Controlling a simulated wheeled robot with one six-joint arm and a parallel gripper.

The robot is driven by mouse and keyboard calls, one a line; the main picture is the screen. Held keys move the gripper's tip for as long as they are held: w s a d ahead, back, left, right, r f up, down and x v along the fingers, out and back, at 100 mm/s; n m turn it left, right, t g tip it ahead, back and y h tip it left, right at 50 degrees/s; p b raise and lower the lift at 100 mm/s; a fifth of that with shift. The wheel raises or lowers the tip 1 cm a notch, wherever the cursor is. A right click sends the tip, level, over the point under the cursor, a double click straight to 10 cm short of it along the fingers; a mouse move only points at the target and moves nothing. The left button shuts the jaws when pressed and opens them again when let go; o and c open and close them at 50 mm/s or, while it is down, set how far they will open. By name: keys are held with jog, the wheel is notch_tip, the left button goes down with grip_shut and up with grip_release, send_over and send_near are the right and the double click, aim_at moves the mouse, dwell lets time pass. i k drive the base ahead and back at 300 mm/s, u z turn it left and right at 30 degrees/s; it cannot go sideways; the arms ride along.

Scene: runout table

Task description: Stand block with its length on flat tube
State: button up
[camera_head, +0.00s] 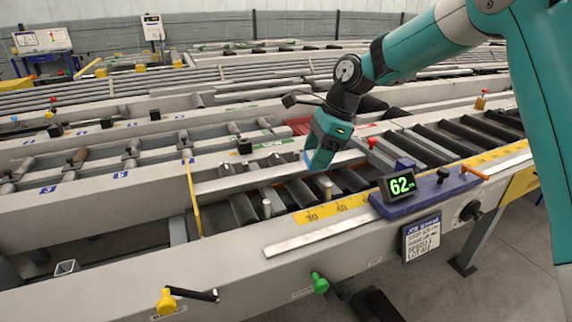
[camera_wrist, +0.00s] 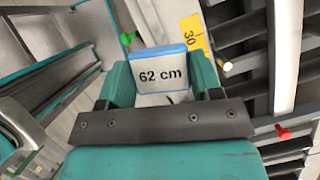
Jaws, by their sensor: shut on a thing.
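My gripper (camera_head: 320,155) points down over the front roller lane in the head view. In the head view the block is mostly hidden by the gripper. A long pale grey bar, which looks like the flat tube (camera_head: 240,181), lies along the rollers. It also shows at the right of the wrist view (camera_wrist: 287,55), apart from the block. The block's height above the rollers is unclear.
A blue stop unit (camera_head: 425,190) with a display reading 62 sits on the front rail beside the yellow scale (camera_head: 335,211). A silver strip (camera_head: 318,232) lies on the rail.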

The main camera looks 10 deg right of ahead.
aim_at(288, 168)
jog(key=i, duration=0.85)
